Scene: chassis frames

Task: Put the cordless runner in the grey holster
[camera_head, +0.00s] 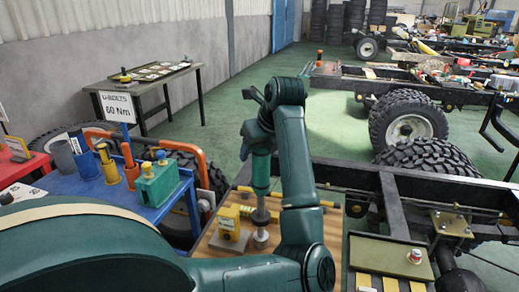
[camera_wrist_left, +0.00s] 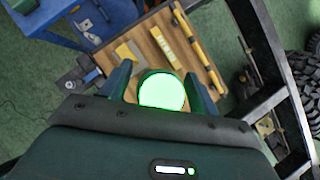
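The cordless runner (camera_head: 261,174) is an upright teal-green cylinder with a dark, thin lower end over the wooden board. My left gripper (camera_head: 258,137) has its fingers around the top of it. In the left wrist view the runner's round end (camera_wrist_left: 162,92) shows bright green-white between the fingertips (camera_wrist_left: 160,84) of my left gripper. Whether its lower tip touches the board or the grey round piece there cannot be told. The grey holster (camera_head: 62,157) is an upright grey cylinder on the blue cart at the left. My right gripper is not in view.
The blue cart (camera_head: 163,208) also bears blue, yellow and orange holsters (camera_head: 108,165) and a green box (camera_head: 157,182). A yellow block (camera_head: 229,224) stands close beside the runner on the board. Black chassis rails (camera_head: 395,205) lie to the right. A sign reads "U-BOLTS 60 Nm".

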